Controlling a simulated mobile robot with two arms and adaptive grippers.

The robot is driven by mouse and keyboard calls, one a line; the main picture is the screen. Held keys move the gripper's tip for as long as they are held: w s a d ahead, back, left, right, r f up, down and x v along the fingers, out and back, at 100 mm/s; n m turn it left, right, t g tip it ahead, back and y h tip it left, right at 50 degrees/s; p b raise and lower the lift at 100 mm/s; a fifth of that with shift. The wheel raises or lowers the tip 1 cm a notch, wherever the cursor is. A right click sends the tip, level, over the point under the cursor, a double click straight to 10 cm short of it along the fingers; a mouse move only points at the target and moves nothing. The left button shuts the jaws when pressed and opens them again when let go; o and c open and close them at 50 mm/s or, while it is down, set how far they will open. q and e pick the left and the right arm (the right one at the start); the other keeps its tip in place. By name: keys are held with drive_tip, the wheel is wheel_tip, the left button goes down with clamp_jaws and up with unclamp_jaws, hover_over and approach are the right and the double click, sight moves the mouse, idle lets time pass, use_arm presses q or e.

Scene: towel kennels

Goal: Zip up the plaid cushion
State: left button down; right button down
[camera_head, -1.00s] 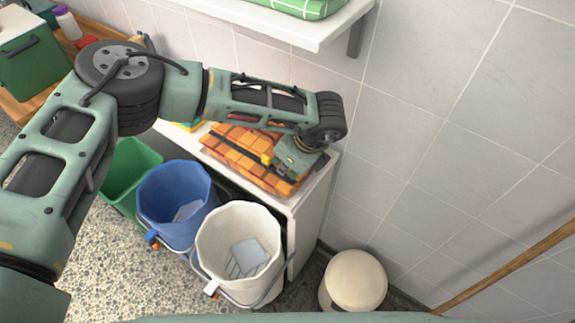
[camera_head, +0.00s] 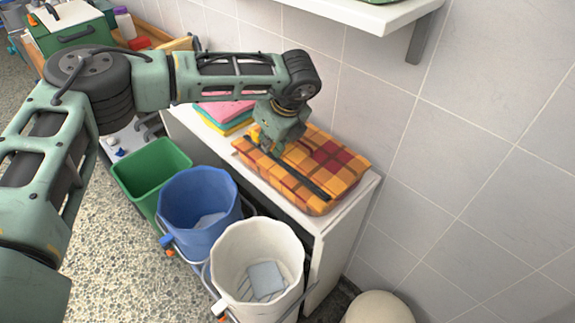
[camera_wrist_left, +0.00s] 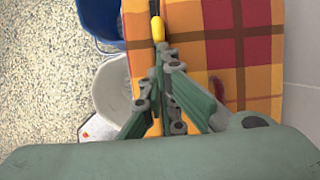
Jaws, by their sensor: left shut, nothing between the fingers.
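The orange, yellow and dark-red plaid cushion (camera_head: 322,160) lies flat on the white bench top. A dark zip strip (camera_head: 305,182) runs along its front side, from below my gripper toward the right end. My left gripper (camera_head: 268,150) points down over the cushion's left part at the zip side, shut and empty. A yellow piece, seemingly the zip pull (camera_wrist_left: 157,28), shows just beyond the fingertips in the left wrist view, where the left gripper (camera_wrist_left: 164,50) covers part of the zip line. I cannot tell whether they touch. My right gripper is out of view.
Folded pink, yellow and teal towels (camera_head: 225,112) lie left of the cushion. A green bin (camera_head: 150,172), blue bucket (camera_head: 198,200) and white bucket (camera_head: 257,265) stand in front of the bench. A wall shelf (camera_head: 385,14) hangs above; a tiled wall stands behind.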

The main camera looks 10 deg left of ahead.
use_arm(q)
drive_tip(key=shift+w+a+b, duration=0.35)
drive_tip(key=shift+w+a, duration=0.3)
drive_tip(key=shift+a, duration=0.2)
drive_tip(key=shift+r, duration=0.1)
